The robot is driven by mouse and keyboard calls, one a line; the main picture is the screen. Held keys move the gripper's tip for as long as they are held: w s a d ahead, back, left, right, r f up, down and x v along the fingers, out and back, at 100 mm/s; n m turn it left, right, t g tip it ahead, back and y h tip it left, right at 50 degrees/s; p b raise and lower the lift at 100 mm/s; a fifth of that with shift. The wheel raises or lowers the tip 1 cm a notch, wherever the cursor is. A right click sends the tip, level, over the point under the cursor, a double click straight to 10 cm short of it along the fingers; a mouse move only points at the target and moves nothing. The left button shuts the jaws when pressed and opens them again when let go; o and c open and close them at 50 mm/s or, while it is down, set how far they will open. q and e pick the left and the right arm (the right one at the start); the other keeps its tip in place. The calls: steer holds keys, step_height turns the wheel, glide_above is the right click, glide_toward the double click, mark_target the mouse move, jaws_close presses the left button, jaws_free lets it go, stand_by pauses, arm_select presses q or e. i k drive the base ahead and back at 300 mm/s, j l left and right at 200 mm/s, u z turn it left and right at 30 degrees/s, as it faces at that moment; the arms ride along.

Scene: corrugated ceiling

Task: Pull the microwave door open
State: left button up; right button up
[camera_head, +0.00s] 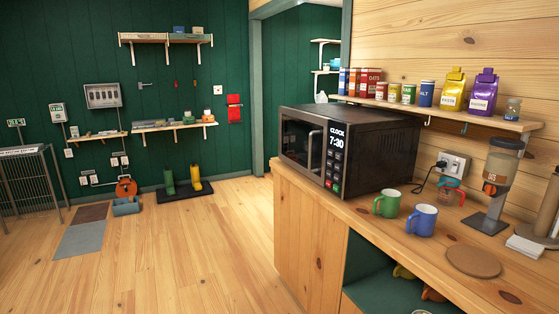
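The black microwave (366,147) stands on the left end of the wooden counter, angled so its front faces left. Its door (297,143) looks shut, with a dark window and an upright metal handle (312,149) at the door's right edge. Right of the handle is the control panel (335,158), with a clock reading 7:30 and several buttons. Neither of my grippers shows in the head view, and nothing touches the handle.
A green mug (386,204) and a blue mug (422,220) stand on the counter right of the microwave. A dispenser (497,180) and a round board (473,261) are farther right. A shelf (440,112) of packages hangs above. The floor (200,255) left of the counter is clear.

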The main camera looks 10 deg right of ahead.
mark_target(303, 135)
steer(key=i+j+z, duration=0.15)
steer(key=i, duration=0.9)
